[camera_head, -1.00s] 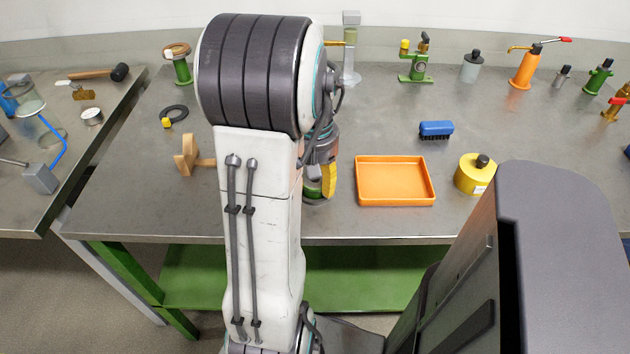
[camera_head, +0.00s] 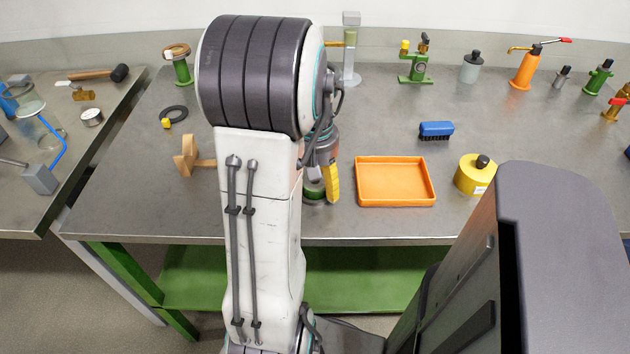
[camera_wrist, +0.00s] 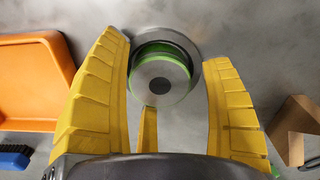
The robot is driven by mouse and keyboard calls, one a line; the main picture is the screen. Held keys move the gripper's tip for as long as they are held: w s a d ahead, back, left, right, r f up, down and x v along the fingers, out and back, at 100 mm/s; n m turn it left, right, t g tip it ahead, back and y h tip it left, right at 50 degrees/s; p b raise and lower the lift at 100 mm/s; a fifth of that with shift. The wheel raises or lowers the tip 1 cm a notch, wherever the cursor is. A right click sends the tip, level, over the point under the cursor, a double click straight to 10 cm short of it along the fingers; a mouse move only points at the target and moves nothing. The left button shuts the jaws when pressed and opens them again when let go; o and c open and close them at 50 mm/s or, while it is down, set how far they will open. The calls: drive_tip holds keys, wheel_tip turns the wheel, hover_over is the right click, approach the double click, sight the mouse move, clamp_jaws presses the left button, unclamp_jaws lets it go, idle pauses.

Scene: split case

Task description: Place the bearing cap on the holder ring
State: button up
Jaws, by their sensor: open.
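In the wrist view, a round grey disc with a dark centre (camera_wrist: 161,84), which looks like the bearing cap, sits over a green round body (camera_wrist: 160,52). A wider grey ring (camera_wrist: 152,35) surrounds the green body. I cannot tell whether this is the holder ring or how the disc is seated. My gripper (camera_wrist: 168,75) is open, its yellow fingers on both sides of the disc with gaps visible. A narrow yellow piece shows below the disc. In the head view, my gripper (camera_head: 328,190) is partly hidden behind my arm, beside a green base (camera_head: 313,190).
An orange tray (camera_head: 395,202) lies just right of my gripper, with a yellow canister (camera_head: 475,175) beyond it. A blue brush (camera_head: 436,129) lies behind. A wooden piece (camera_head: 186,157) and a black ring (camera_head: 176,112) lie left. Green stands and bottles line the back.

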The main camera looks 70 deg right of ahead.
wheel_tip(320, 180, up, 12)
drive_tip(key=p, duration=0.2)
drive_tip(key=shift+r+p, duration=0.15)
drive_tip(key=shift+p, duration=0.15)
drive_tip(key=w+a+n+t+h, duration=0.1)
drive_tip(key=w+a+n, duration=0.4)
drive_tip(key=w+a, duration=0.95)
drive_tip(key=a+f+n+t, duration=0.1)
drive_tip(key=a+n, duration=0.2)
drive_tip(key=a, duration=0.6)
drive_tip(key=s+a+f+n+t+y, duration=0.1)
drive_tip(key=a+f+n, duration=0.1)
drive_tip(key=a, duration=0.7)
drive_tip(key=shift+s+f+n, duration=0.15)
drive_tip(key=shift+s+n, duration=0.05)
drive_tip(key=shift+n, duration=0.5)
wheel_tip(320, 180, up, 8)
drive_tip(key=p, duration=0.7)
drive_tip(key=shift+f, duration=0.25)
